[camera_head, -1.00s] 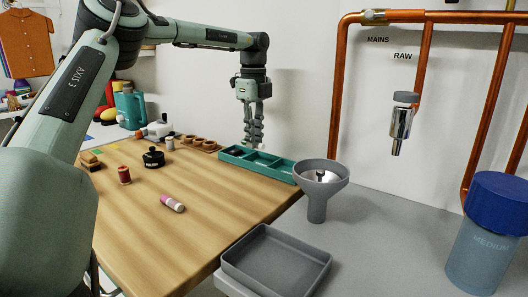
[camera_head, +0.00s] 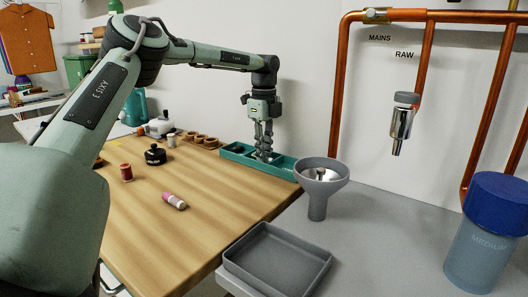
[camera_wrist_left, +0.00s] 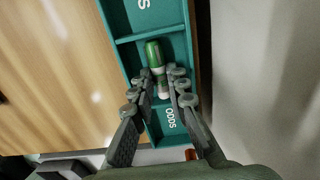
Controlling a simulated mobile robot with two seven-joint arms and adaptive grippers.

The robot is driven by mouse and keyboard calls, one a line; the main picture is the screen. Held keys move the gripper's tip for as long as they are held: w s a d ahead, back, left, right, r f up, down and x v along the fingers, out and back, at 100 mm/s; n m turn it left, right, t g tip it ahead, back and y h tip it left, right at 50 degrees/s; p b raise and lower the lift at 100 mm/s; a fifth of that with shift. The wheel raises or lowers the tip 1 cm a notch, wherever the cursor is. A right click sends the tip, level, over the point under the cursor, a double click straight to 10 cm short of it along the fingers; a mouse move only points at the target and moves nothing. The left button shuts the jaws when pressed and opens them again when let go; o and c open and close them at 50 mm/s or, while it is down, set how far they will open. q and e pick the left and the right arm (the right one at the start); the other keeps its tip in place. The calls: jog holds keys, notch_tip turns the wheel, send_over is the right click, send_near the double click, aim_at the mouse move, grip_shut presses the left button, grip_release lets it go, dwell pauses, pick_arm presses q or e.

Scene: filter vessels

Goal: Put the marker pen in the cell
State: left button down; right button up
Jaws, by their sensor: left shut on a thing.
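The marker pen has a green part (camera_wrist_left: 154,54) and a white part (camera_wrist_left: 163,88) and shows in the left wrist view. My left gripper (camera_head: 263,156) is shut on it, with the fingers (camera_wrist_left: 164,82) on either side. The pen is in or just over a cell of the teal tray (camera_head: 287,174); whether it touches the floor I cannot tell. That cell's label (camera_wrist_left: 170,118) reads ODDS. A divider (camera_wrist_left: 140,36) parts it from another labelled cell. In the head view the fingers hide the pen. My right gripper is not in view.
A grey funnel (camera_head: 318,190) stands right of the teal tray, with a grey open tray (camera_head: 277,262) in front. A pink-and-white tube (camera_head: 174,201), a red spool (camera_head: 126,173) and a black pot (camera_head: 155,156) stand or lie on the wooden table (camera_head: 165,235).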

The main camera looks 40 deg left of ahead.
pick_arm(q)
jog(key=shift+f, duration=0.1)
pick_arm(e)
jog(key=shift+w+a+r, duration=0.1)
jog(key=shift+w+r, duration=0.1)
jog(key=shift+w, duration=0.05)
pick_arm(q)
jog(key=c, duration=1.8)
grip_release()
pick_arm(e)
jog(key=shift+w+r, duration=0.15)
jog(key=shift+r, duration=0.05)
